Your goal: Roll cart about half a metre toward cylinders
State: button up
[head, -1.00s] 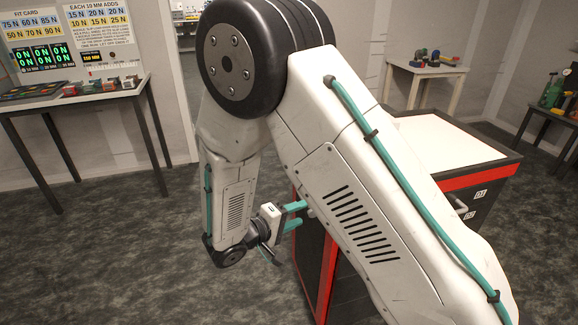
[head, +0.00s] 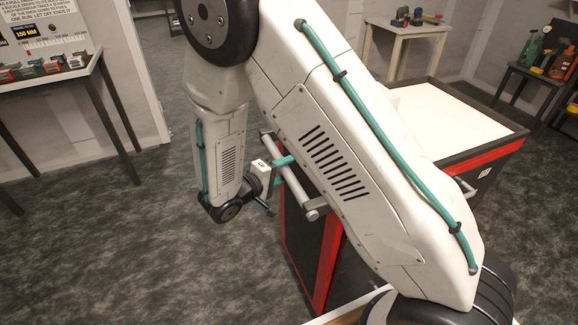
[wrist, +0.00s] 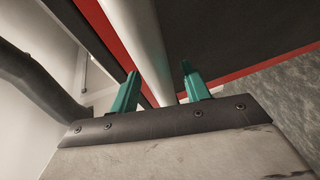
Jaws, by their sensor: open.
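The cart (head: 455,120) is a red-and-black cabinet with a white top, right of centre in the head view and partly hidden behind my arm. Its grey bar handle (head: 293,187) sticks out on the near left side. My gripper (head: 287,170) has two teal fingers and is at this handle. In the wrist view the bar (wrist: 147,45) runs between the open fingers, with the fingers apart on either side; I cannot tell if either touches it.
A dark stand (head: 528,92) is by the cylinders. A small white table (head: 405,30) with several small items is at the back. A bench (head: 50,78) with several coloured blocks is at the left. Open grey floor lies left of the cart and between it and the back table.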

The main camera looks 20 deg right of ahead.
jog(key=x, duration=0.2)
jog(key=shift+d+f, duration=0.1)
jog(key=shift+d, duration=0.2)
grip_shut()
